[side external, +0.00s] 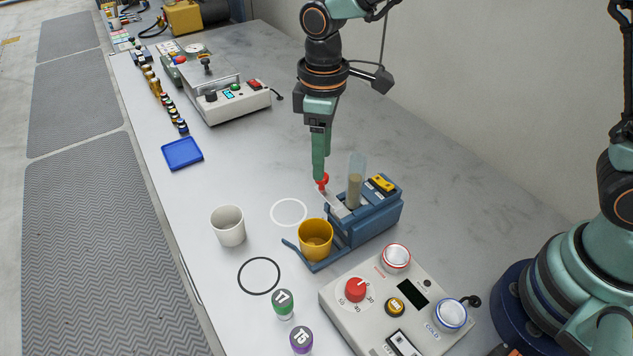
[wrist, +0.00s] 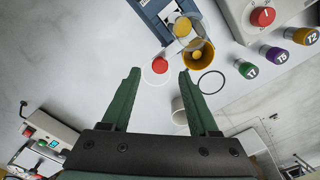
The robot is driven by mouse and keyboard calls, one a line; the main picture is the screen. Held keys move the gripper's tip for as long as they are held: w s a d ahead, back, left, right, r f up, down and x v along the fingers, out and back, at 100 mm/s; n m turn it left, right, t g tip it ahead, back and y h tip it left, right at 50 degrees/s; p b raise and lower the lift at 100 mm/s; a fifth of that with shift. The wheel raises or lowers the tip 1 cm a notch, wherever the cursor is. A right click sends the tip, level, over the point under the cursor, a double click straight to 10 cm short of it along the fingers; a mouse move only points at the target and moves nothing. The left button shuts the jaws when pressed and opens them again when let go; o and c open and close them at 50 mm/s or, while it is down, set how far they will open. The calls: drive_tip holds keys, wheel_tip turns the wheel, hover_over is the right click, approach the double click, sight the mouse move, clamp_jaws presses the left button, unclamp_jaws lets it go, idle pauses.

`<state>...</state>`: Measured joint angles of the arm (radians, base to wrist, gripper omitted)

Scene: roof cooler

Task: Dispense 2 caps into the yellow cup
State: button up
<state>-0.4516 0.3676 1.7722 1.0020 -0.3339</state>
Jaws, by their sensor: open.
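The yellow cup (side external: 315,241) sits upright at the front of a blue dispenser (side external: 376,215). The dispenser has a clear upright tube holding a tan stack (side external: 354,191). A red knob (side external: 322,182) sticks out at its left on a pale lever. In the wrist view the yellow cup (wrist: 201,72) shows a yellow-tan round spot inside; whether it is a cap, I cannot tell. My gripper (side external: 319,177) points down at the red knob. In the wrist view my gripper (wrist: 159,72) is open, with the red knob (wrist: 159,65) between its fingertips; I cannot tell whether they touch it.
A white cup (side external: 228,226) stands left of the yellow cup, near a white ring (side external: 289,212) and a black ring (side external: 259,276). A control box (side external: 392,310) with knobs and numbered bottles (side external: 283,303) are in front. A blue tray (side external: 182,153) lies at left.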

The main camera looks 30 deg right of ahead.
drive_tip(key=shift+f, duration=1.8)
clamp_jaws()
drive_tip(key=shift+r, duration=0.1)
